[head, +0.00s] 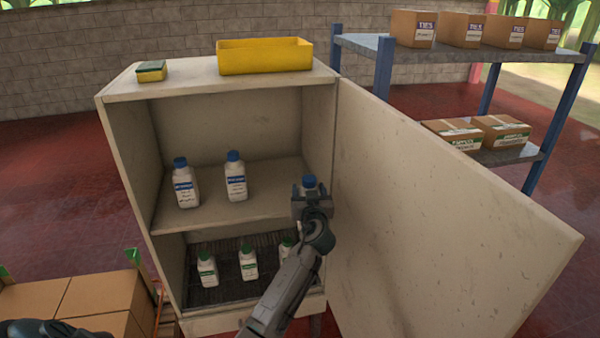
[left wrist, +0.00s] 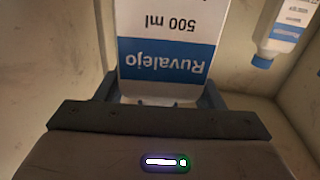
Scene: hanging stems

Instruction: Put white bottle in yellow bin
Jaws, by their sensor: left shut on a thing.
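The yellow bin (head: 265,60) stands on top of the open cabinet, towards its back. My left gripper (head: 311,190) is at the right side of the middle shelf and is shut on a white bottle with a blue cap (head: 309,182). The held bottle's blue and white label (left wrist: 165,50) fills the upper middle of the left wrist view. I cannot tell whether its base touches the shelf. Two more white bottles with blue caps, one at the left (head: 185,185) and one in the middle (head: 236,178), stand on the same shelf. My right gripper is not in view.
White bottles with green caps (head: 248,263) stand on the lower shelf. The cabinet door (head: 430,230) is swung open to the right, close to my left arm. A yellow and green sponge (head: 151,71) lies on the cabinet top. A rack with boxes (head: 412,28) stands at the right.

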